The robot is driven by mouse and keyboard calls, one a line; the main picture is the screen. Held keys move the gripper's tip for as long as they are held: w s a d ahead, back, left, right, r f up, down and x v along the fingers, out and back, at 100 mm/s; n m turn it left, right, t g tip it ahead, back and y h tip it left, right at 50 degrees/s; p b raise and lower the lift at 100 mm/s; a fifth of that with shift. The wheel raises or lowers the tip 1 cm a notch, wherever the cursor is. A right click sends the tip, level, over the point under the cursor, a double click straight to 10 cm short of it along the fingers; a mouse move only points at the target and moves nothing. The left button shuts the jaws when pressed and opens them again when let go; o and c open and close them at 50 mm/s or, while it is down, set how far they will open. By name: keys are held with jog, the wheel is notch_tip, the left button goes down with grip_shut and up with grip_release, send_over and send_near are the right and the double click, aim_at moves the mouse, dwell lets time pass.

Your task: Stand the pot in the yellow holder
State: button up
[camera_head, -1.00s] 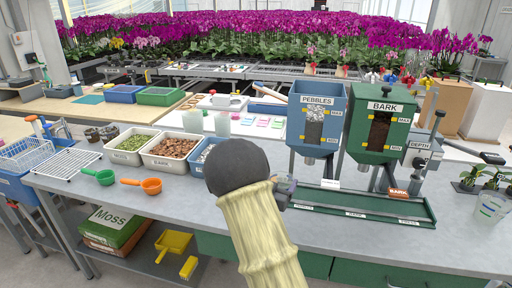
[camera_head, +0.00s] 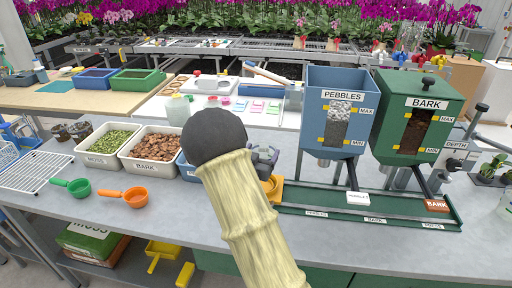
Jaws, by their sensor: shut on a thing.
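My gripper (camera_head: 264,156) shows only in part, as a grey piece just right of my arm's dark rounded joint. It is shut, and my arm covers most of what is between its fingers; I cannot make out the pot's outline there. The yellow holder (camera_head: 275,190) shows in part right of my arm, at the left end of the green tray (camera_head: 400,218). My gripper appears just above the holder in the picture; the gap between them cannot be judged.
The blue pebbles hopper (camera_head: 339,84) and green bark hopper (camera_head: 452,92) stand over the tray. A white pebbles block (camera_head: 358,198) and a brown bark block (camera_head: 437,205) lie there. A bark bin (camera_head: 140,168) and orange scoop (camera_head: 135,197) are left. The bench front is clear.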

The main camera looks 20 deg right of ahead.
jog(key=shift+s, duration=0.1)
dwell(0.3)
jog(key=shift+f+b, duration=1.35)
jog(key=shift+f, duration=0.85)
jog(key=shift+f+b, duration=0.2)
jog(key=shift+b, duration=0.15)
jog(key=shift+a+f, duration=0.1)
jog(key=shift+s+f+b, duration=0.2)
jog(key=shift+f+b, duration=0.25)
jog(key=shift+b, duration=0.15)
jog(key=shift+f, duration=0.15)
